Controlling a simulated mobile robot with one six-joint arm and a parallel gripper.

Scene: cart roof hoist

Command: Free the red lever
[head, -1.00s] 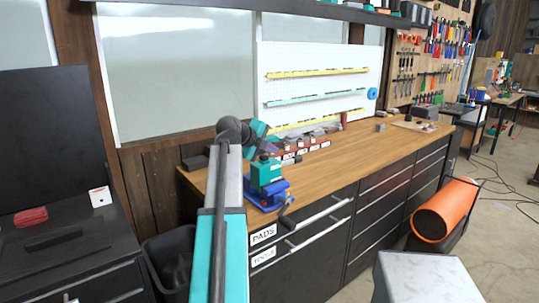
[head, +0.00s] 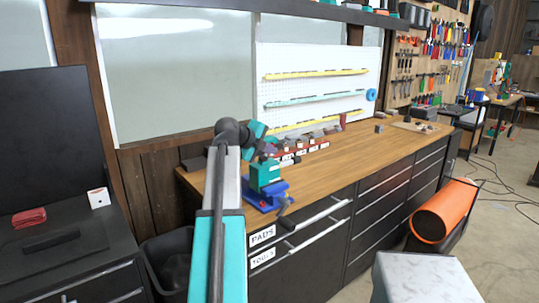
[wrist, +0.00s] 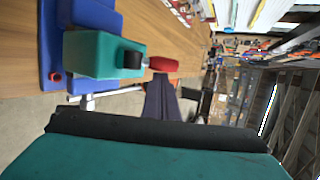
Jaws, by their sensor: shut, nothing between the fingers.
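The red lever (wrist: 163,64) shows in the wrist view, beside a black round part on the end of a teal block (wrist: 98,54). The teal block is at the blue vise (wrist: 85,15). In the head view the teal block (head: 265,173) and the blue vise (head: 268,197) stand at the bench's near left end; I cannot make out the lever there. My gripper (wrist: 160,80) is shut and empty, its dark fingertips close to the red lever. I cannot tell whether they touch it. My forearm hides part of the bench in the head view.
The wooden bench top (head: 350,157) is mostly clear to the right. Small red-labelled bins (head: 300,153) stand behind the vise. A black bin (head: 168,262) is on the floor at left. An orange cylinder (head: 445,210) lies in front of the drawers.

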